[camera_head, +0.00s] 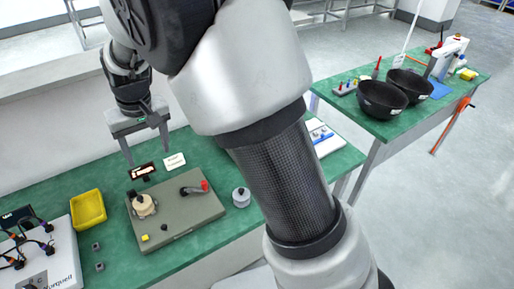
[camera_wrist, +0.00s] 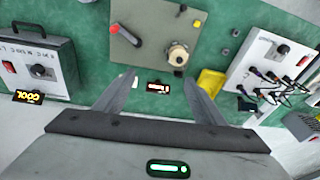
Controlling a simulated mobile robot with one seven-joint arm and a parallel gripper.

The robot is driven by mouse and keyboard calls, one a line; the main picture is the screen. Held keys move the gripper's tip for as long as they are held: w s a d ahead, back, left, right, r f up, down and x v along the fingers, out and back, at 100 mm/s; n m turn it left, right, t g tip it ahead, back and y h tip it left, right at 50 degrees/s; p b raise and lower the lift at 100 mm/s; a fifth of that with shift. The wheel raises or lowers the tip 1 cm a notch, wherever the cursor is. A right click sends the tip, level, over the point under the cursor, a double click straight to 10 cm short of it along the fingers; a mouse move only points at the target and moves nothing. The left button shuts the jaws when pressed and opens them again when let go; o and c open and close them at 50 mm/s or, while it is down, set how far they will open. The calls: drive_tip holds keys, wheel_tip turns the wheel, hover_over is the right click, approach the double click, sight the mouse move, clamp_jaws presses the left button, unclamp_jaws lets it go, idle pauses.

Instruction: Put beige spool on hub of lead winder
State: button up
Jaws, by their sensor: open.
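A beige spool-like part (camera_head: 144,205) with a dark knob on top stands at the left of the lead winder's grey-green base plate (camera_head: 178,231). It also shows in the wrist view (camera_wrist: 178,54). I cannot tell whether it is seated on a hub. The winder's crank with a red handle (camera_head: 195,188) lies to its right on the plate. My gripper (camera_head: 148,153) is open and empty, above and behind the plate in the head view. Its two fingers (camera_wrist: 160,82) point toward the bench in the wrist view, apart from the spool.
A yellow tray (camera_head: 88,209) and small grey blocks (camera_head: 98,266) lie left of the plate. A wired panel (camera_head: 45,262) stands at far left. A grey cylinder (camera_head: 241,198) stands right of the plate. Black bowls (camera_head: 382,98) sit on another bench. My arm hides part of the bench.

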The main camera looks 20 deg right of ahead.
drive_tip(key=s+d+r+m+t, duration=0.2)
drive_tip(key=s+d+r, duration=1)
drive_tip(key=d, duration=0.4)
drive_tip(key=s+d+r+m+t+h, duration=0.1)
drive_tip(key=s+d, duration=0.6)
drive_tip(key=s, duration=0.3)
drive_tip(key=shift+s+d+r+m+t, duration=0.15)
drive_tip(key=shift+s+r+m+t, duration=0.15)
drive_tip(key=shift+s+t, duration=0.1)
